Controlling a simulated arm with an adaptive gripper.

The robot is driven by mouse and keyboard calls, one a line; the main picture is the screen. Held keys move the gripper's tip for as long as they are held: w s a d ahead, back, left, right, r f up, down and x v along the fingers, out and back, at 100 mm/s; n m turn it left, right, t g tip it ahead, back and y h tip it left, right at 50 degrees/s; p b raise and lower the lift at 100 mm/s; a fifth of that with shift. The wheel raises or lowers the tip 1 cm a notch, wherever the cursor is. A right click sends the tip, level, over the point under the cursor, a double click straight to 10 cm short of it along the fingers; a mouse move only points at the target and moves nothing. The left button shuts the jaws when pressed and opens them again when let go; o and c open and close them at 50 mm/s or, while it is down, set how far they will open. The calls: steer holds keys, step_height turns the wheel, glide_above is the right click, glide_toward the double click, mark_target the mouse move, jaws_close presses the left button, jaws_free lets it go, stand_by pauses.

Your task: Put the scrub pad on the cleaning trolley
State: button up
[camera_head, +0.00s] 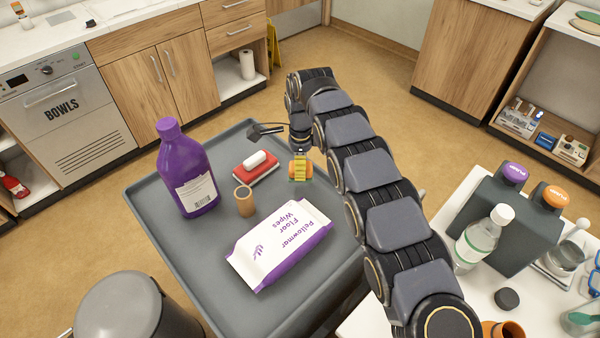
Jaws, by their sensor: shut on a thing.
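My gripper (300,157) points down at the end of the arm and is shut on a small yellow thing (300,168) with orange at its sides, which I take for the scrub pad. Much of the pad is hidden by the gripper. The cleaning trolley (165,235) has a grey top with a raised rim. The pad shows against the far right part of this top; I cannot tell whether it touches the surface or hangs above it.
On the trolley stand a purple bottle (187,170), a red block with a white handle (256,166), a small brown cylinder (244,201) and a wipes pack (280,243). A black item (266,130) lies at the far edge. A white table (470,290) stands right, holding a clear bottle (480,240).

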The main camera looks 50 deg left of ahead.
steer(key=shift+w+a+f, duration=0.15)
steer(key=shift+a+f, duration=0.1)
steer(key=shift+f, duration=1.75)
steer(key=shift+f, duration=0.1)
steer(key=o, duration=1)
step_height(320, 180, up, 10)
steer(key=shift+w+a+r, duration=0.1)
steer(key=shift+a+r, duration=0.05)
steer(key=shift+r, duration=1)
